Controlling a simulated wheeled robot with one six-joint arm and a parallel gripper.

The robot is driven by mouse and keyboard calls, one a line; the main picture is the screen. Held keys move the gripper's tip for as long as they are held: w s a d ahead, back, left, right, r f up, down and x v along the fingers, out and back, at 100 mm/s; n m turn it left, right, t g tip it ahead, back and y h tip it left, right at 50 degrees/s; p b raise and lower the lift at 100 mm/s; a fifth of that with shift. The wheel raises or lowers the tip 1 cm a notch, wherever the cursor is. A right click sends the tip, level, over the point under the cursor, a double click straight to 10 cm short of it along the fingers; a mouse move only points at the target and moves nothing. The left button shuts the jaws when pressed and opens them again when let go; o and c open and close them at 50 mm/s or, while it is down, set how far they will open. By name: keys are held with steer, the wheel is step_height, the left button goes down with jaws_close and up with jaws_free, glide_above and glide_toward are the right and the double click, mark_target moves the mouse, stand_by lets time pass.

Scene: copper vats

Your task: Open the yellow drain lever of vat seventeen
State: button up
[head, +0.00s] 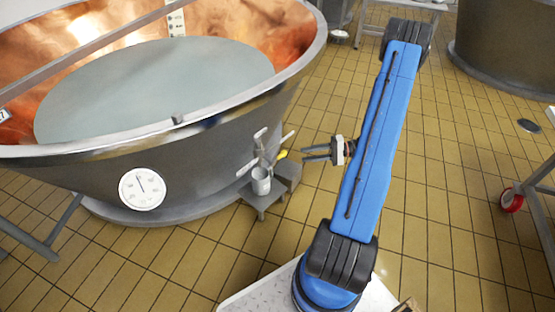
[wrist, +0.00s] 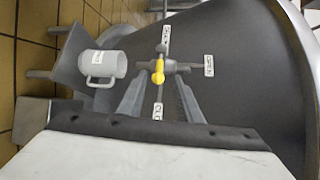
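The vat (head: 215,130) has a copper inside, a grey outer wall and pale liquid in it. Its yellow drain lever (head: 283,154) shows small at the lower right wall, by a grey valve. In the wrist view the yellow lever (wrist: 158,72) sits at the middle of the valve (wrist: 172,67), with white labels around it; one on the right (wrist: 209,66) seems to read OPEN. My gripper (head: 304,153) is open and empty, pointing left at the valve. In the wrist view its fingers (wrist: 160,88) are spread, and the lever shows between and beyond their tips; contact cannot be told.
A round dial (head: 142,189) is on the vat wall. A red-wheeled cart (head: 511,200) stands at the right. Tiled floor is clear around my arm.

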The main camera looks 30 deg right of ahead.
mark_target(280, 158)
steer(key=x, duration=1.3)
steer(key=shift+a, duration=0.15)
steer(key=shift+c, duration=0.6)
jaws_close()
